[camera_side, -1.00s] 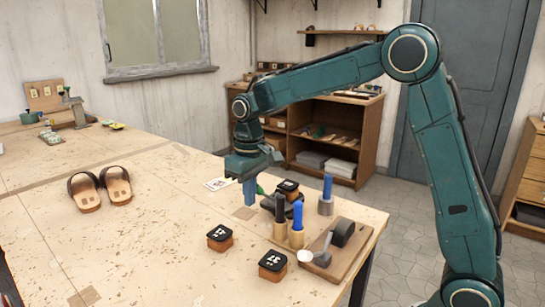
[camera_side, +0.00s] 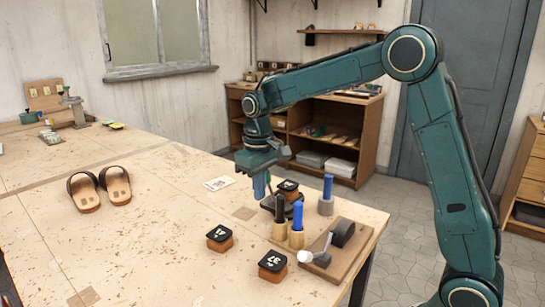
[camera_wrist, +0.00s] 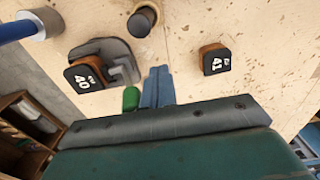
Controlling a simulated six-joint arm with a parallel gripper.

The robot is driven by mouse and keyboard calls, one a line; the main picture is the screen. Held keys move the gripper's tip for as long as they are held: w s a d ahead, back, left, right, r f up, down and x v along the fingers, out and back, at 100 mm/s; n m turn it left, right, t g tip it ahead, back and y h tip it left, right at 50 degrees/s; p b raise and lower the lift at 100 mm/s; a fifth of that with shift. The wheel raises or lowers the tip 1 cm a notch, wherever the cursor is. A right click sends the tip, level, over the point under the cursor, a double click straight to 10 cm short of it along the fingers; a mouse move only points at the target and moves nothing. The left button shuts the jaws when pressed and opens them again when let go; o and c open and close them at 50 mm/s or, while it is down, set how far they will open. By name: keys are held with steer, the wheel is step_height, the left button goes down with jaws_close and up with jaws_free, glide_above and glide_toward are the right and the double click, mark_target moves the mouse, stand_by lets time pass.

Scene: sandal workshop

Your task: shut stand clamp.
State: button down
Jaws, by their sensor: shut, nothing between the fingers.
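The stand clamp (camera_wrist: 121,62) is a dark grey piece on the bench with an orange-brown block (camera_wrist: 87,74) with a black top marked 40 in its jaws. Its green handle (camera_wrist: 131,98) points towards me in the wrist view. In the side view the clamp (camera_side: 268,203) is partly hidden behind the upright tools, and its handle is mostly hidden by my fingers. My gripper (camera_wrist: 157,84) is shut and empty, its blue fingertips right beside the green handle; I cannot tell whether they touch. It also shows in the side view (camera_side: 261,196), pointing down at the clamp's left.
Black-handled (camera_side: 280,215) and blue-handled (camera_side: 297,225) tools stand close to the clamp, with another blue-handled one (camera_side: 327,195) behind. Two more blocks (camera_side: 220,238) (camera_side: 273,265) and a wooden board (camera_side: 350,260) lie in front. Sandals (camera_side: 101,187) lie left; the bench between is clear.

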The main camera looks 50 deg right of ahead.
steer(key=shift+d, duration=0.2)
step_height(320, 180, up, 8)
steer(key=shift+a, duration=0.35)
stand_by(1.1)
steer(key=s+a+r+t, duration=0.1)
steer(key=s+r+t, duration=0.25)
steer(key=s, duration=1.15)
steer(key=s+f+t, duration=0.2)
steer(key=s+f, duration=0.3)
steer(key=s, duration=0.7)
steer(key=shift+a, duration=0.35)
